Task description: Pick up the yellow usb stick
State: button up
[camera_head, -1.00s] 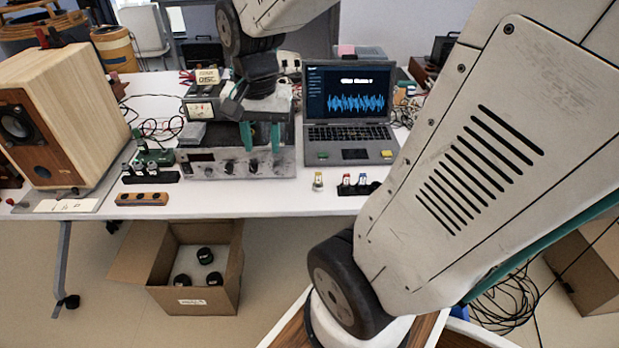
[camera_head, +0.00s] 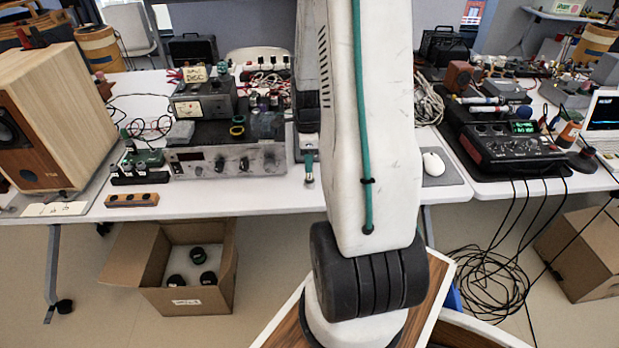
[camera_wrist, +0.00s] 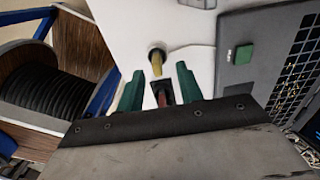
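The stick's near end shows between the fingertips in the picture; I cannot tell the depth, and no contact shows. A red stick in a dark holder (camera_wrist: 163,95) shows between the fingers, nearer the gripper body. In the head view my arm hides the yellow stick and most of my gripper; only a teal finger (camera_head: 309,165) shows.
The laptop (camera_wrist: 262,70) lies close on the right in the wrist view, with a green block (camera_wrist: 243,54) on it. In the head view, the grey instrument (camera_head: 228,160) stands left of my arm, and a mouse (camera_head: 433,164) and black mixer (camera_head: 505,150) stand right.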

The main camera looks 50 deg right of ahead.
aim_at(309, 177)
jog(key=f, duration=0.4)
jog(key=shift+s+a+f, duration=0.1)
jog(key=shift+s+f, duration=0.15)
jog(key=shift+s, duration=0.05)
jog(key=shift+c, duration=0.3)
grip_shut()
jog(key=shift+r, duration=0.2)
